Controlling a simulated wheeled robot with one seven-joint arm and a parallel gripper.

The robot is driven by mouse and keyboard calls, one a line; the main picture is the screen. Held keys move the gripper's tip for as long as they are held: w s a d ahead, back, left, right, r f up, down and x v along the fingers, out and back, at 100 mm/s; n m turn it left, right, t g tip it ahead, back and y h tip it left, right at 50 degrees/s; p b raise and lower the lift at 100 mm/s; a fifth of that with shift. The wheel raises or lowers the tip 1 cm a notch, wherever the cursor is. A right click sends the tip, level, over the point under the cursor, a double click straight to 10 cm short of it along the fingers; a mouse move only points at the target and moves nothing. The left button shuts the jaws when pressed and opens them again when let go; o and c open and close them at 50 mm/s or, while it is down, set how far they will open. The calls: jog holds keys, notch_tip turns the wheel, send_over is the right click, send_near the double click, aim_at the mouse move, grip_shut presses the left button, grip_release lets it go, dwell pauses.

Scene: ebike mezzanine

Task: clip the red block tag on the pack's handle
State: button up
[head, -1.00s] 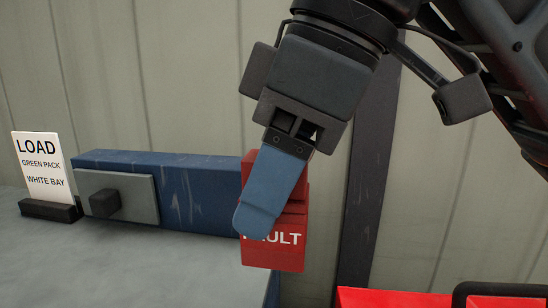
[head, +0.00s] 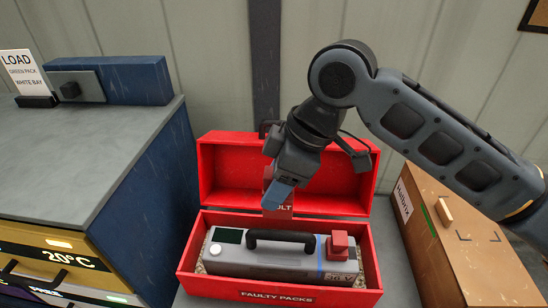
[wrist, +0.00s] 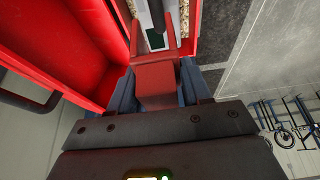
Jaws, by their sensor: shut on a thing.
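My gripper (head: 280,190) is shut on the red block tag (head: 279,207), which carries white lettering ending in "ULT" in the head view. In the wrist view the tag (wrist: 155,82) sits between my two blue fingers. The grey pack (head: 285,262) lies in the open red box (head: 280,296) marked "FAULTY PACKS". Its black handle (head: 281,236) arches over the pack's top. The tag hangs above and behind the handle in the head view, apart from it as far as I can see. The wrist view shows part of the dark handle (wrist: 158,14) beyond the tag.
The box's raised red lid (head: 230,175) stands behind my gripper. A grey-topped bench (head: 90,150) with a "LOAD" sign (head: 20,72) is at left. A brown case (head: 455,235) is at right. A red connector (head: 338,245) stands on the pack's right end.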

jog(key=shift+s+d+f, duration=0.2)
jog(key=shift+d+f, duration=0.05)
jog(key=shift+d, duration=0.1)
jog(key=b, duration=0.7)
send_over(276, 232)
jog(key=shift+d+f, duration=0.2)
jog(key=shift+f, duration=3.7)
jog(key=shift+f+b, duration=0.45)
jog(key=shift+f, duration=1.1)
jog(key=shift+f, duration=0.4)
jog(key=o, duration=1.1)
jog(key=v, duration=0.7)
jog(key=shift+d+r, duration=0.1)
jog(key=shift+r, duration=0.25)
jog(key=shift+r+p, duration=2.7)
jog(key=shift+r, duration=0.35)
